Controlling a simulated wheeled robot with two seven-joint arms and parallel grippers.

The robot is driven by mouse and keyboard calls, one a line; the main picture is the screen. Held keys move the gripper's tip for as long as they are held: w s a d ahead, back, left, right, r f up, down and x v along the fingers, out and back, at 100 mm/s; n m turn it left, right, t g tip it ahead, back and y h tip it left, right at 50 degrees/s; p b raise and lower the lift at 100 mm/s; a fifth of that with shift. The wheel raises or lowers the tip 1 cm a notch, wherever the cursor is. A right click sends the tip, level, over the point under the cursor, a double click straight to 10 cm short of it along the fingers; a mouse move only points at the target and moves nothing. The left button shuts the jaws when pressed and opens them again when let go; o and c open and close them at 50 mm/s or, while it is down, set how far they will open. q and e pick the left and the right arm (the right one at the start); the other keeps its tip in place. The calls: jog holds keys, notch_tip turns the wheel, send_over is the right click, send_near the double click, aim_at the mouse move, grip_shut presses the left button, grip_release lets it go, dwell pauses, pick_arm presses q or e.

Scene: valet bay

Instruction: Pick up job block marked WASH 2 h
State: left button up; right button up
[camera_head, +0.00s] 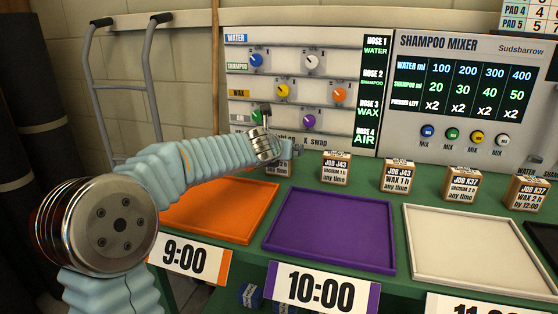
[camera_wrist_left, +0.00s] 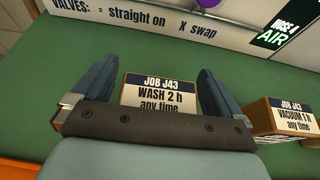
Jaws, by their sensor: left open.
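The job block marked JOB J43, WASH 2 h, any time (camera_wrist_left: 150,90) is a wooden block with a white label, standing on the green bench. In the left wrist view it sits between the two fingers of my left gripper (camera_wrist_left: 155,90), which is open, with a gap on each side. In the head view my left gripper (camera_head: 282,150) is at the bench's back, left of the row of blocks, and mostly hides the WASH block (camera_head: 276,169). My right gripper is not in view.
The JOB J43 VACUUM 1 h block (camera_head: 335,168) stands close to the right, also in the wrist view (camera_wrist_left: 288,118). Further right are the J43 WAX block (camera_head: 395,176) and K37 blocks (camera_head: 459,184). Orange (camera_head: 240,187), purple (camera_head: 268,222) and white trays (camera_head: 409,232) lie in front.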

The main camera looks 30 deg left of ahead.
pick_arm(q)
jog(key=shift+c, duration=0.5)
jog(key=c, duration=0.9)
jog(key=shift+c, duration=0.2)
jog(key=shift+r, duration=0.1)
